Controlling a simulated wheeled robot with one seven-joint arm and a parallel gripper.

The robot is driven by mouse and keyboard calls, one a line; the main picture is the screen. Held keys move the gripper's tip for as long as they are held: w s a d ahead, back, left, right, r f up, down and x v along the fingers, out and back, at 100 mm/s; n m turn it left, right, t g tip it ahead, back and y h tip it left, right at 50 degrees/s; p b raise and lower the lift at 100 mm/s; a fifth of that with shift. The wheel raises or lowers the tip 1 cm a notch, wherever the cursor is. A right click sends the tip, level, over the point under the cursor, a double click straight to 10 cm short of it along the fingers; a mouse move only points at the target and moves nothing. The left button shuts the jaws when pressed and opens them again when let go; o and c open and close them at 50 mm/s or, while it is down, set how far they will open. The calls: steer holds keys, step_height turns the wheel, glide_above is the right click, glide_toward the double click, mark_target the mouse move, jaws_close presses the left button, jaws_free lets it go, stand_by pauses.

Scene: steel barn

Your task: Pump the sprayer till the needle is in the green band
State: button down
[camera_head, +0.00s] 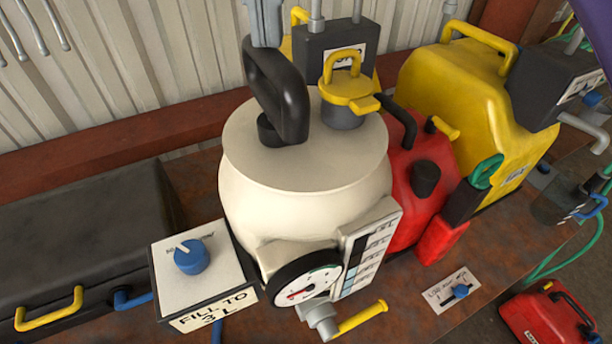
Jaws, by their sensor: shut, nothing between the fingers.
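The sprayer (255,195) is a cream round tank standing on a rusty brown bench. A black loop pump handle (291,98) rises from its lid, tilted. A round gauge (312,283) with a black rim faces front. Its short red needle lies left of the dial's middle, pointing lower left, and looks outside any green marking; the band is too small to read clearly. My gripper (266,44) shows only as grey fingertips at the top edge, shut and empty. They are at the top of the pump handle; I cannot tell whether they touch it. The rest of it is out of frame.
A yellow-capped filler (348,92) and level scale (368,250) are on the sprayer. A "FILL TO 3 L" knob box (203,268) stands left, beside a black case (75,235). Red (415,190) and yellow (465,110) cans crowd the right. A yellow lever (362,318) sticks out in front.

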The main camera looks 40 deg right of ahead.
steer(key=shift+r, duration=0.1)
step_height(320, 180, up, 7)
steer(key=p, duration=0.9)
steer(key=shift+r, duration=0.15)
stand_by(0.6)
steer(key=shift+f+b, duration=1)
steer(key=shift+f, duration=2.8)
steer(key=shift+r, duration=0.1)
step_height(320, 180, up, 3)
steer(key=p, duration=0.2)
steer(key=shift+p, duration=0.35)
steer(key=shift+r, duration=2.25)
